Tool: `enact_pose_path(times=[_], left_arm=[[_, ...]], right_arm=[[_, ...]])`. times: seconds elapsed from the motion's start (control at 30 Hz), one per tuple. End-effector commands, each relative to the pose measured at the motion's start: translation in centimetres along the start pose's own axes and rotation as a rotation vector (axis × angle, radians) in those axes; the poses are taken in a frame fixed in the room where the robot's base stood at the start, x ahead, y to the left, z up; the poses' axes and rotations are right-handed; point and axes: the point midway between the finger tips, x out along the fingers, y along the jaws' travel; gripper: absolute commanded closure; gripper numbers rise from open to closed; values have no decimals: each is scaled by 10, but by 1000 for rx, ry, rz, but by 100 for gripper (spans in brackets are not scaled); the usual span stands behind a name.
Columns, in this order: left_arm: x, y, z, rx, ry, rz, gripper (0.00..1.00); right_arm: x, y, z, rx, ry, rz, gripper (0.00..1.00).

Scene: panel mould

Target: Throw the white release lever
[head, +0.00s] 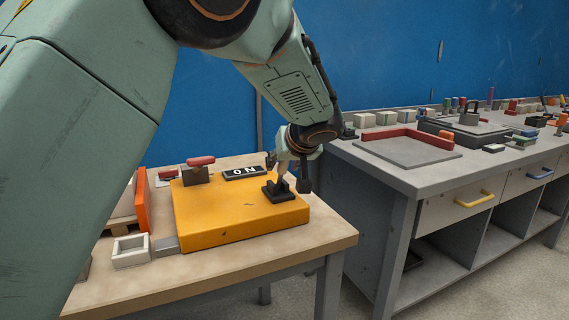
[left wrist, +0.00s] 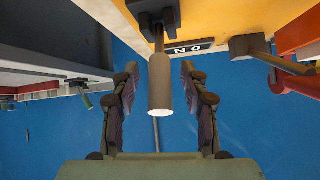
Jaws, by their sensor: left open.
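The white release lever (left wrist: 160,85) has a pale cylindrical handle on a dark stem. It rises from a black bracket (head: 279,192) on the right part of the yellow panel mould (head: 230,218). My left gripper (head: 288,172) is open over this bracket. In the left wrist view, the left gripper's fingers (left wrist: 160,95) stand on either side of the handle, with a visible gap on both sides. In the head view the gripper partly hides the handle. My right gripper is not in view.
A black "ON" plate (head: 245,172) and a red-handled lever (head: 201,161) are on the yellow panel. A white open box (head: 131,251) and an orange board (head: 142,202) are to its left. A grey bench (head: 412,178) with several parts stands to the right.

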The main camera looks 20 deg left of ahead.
Motion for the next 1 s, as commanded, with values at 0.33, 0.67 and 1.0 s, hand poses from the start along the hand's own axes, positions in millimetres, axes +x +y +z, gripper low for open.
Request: enact_pose_path(times=[0.33,0.67,1.0], left_arm=[[-16,0,-2,0,5,1,55],[-65,0,-1,0,3,0,55],[-74,-1,0,0,-1,0,55]], right_arm=[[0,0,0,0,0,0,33],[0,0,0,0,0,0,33],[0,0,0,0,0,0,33]])
